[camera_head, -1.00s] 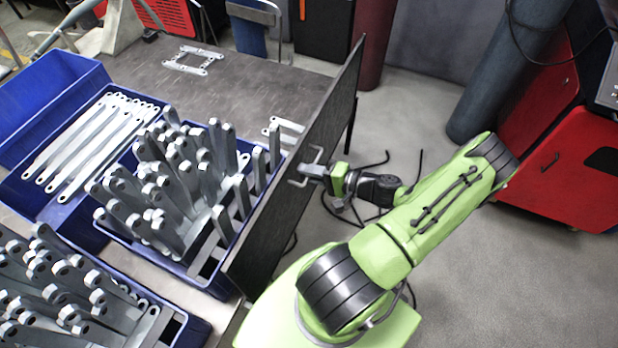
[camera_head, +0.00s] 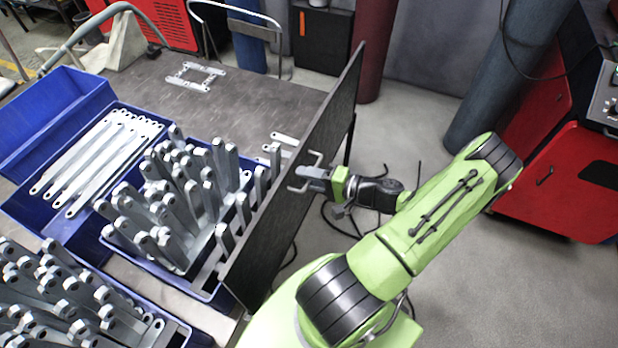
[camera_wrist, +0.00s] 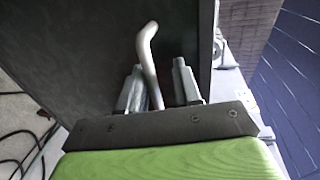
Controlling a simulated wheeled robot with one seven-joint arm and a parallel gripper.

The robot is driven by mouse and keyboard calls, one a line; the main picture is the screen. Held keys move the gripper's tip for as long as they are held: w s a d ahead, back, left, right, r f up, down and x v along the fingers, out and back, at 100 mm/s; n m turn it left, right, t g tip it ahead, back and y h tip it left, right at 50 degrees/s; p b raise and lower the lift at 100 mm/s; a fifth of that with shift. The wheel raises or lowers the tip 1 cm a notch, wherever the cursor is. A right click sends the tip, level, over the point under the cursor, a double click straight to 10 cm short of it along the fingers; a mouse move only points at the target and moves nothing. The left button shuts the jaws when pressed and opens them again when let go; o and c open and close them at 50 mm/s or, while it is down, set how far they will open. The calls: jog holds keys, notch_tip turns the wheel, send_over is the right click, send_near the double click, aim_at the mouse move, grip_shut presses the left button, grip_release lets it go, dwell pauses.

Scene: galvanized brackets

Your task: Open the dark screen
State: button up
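The dark screen (camera_head: 328,135) is an upright dark panel along the right edge of the table; it also fills much of the wrist view (camera_wrist: 80,50). A pale bar handle (camera_head: 319,155) stands out from its right face and shows in the wrist view (camera_wrist: 147,50). My gripper (camera_head: 306,180) is at this handle, reaching in from the right. In the wrist view the handle passes between the two fingers (camera_wrist: 160,88), close to the left one, with a visible gap to the right one. The fingers look open around it. The handle's lower end is hidden by my gripper.
Blue bins (camera_head: 60,212) with several metal brackets (camera_head: 165,190) stand on the table (camera_head: 140,90) left of the screen. A bracket frame (camera_head: 195,77) lies farther back. Right of the screen is open floor (camera_head: 400,130), with cables, dark cylinders and a red cabinet (camera_head: 565,180) beyond.

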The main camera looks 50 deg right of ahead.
jog(key=shift+f, duration=0.1)
jog(key=b+v, duration=0.1)
jog(key=v, duration=1.4)
jog(key=shift+s, duration=0.4)
